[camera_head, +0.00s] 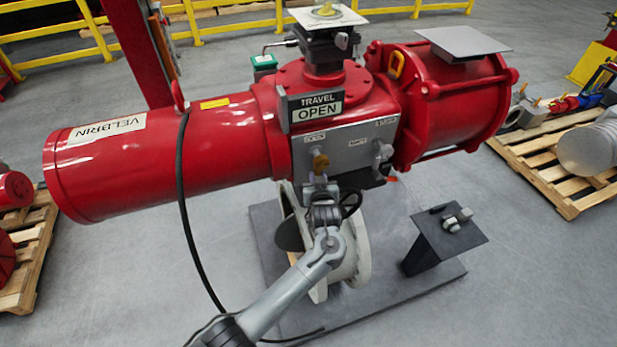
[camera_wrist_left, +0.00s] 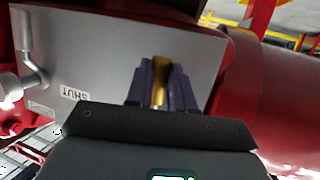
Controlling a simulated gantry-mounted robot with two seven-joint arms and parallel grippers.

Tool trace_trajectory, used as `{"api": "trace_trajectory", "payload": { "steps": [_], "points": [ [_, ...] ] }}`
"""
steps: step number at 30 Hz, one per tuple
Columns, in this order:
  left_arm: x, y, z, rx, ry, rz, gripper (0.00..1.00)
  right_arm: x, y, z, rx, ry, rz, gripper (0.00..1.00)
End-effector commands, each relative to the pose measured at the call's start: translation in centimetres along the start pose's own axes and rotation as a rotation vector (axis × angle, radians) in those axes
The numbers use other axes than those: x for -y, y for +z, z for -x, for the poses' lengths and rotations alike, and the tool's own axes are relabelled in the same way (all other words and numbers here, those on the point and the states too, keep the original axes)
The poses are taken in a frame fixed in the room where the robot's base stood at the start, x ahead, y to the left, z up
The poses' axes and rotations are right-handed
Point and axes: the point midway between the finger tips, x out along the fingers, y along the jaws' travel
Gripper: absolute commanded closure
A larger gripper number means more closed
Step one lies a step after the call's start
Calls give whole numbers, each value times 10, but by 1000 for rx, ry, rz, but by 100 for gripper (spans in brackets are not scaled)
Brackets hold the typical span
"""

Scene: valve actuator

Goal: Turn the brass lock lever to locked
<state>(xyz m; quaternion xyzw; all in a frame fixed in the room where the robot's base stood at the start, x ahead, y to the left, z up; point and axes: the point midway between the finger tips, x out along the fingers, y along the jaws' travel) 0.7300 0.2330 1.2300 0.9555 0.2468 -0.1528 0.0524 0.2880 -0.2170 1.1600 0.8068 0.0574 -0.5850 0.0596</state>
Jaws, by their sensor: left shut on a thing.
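The brass lock lever (camera_head: 320,160) is on the lower left of the grey panel (camera_head: 350,152) on the red valve actuator (camera_head: 330,100). My left gripper (camera_head: 319,180) reaches up to it from below. In the left wrist view the left gripper (camera_wrist_left: 161,88) has its dark fingers on both sides of the brass lever (camera_wrist_left: 158,93), shut on it. The fingers hide the lever's sides, and I cannot tell its exact angle. My right gripper is not in view.
A silver handle (camera_head: 383,153) sits on the panel's right, near a SHUT label (camera_wrist_left: 74,94). A TRAVEL OPEN sign (camera_head: 317,107) is above. A black cable (camera_head: 183,210) hangs left. A dark stand (camera_head: 449,232) holding small grey parts is lower right.

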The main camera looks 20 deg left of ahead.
Motion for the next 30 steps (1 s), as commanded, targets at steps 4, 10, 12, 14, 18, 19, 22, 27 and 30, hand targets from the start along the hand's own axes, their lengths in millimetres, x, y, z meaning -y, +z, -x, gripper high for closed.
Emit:
{"api": "trace_trajectory", "payload": {
  "steps": [4,10,12,14,18,19,22,27,30],
  "points": [
    [-1,0,0,2,-1,-4,100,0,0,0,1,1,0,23],
    [-1,0,0,2,-1,-4,100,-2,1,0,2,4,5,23],
    [-1,0,0,1,0,-4,72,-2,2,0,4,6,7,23],
    [-1,0,0,1,0,-4,62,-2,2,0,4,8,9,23],
    [-1,0,0,1,0,-4,52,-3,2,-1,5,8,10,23],
    [-1,0,0,1,0,-4,52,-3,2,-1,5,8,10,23],
    [-1,0,0,1,0,-4,52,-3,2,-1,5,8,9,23],
    [-1,1,3,1,0,-4,52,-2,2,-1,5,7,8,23],
    [-2,1,10,0,1,-4,52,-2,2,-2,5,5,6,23]
  ]
}}
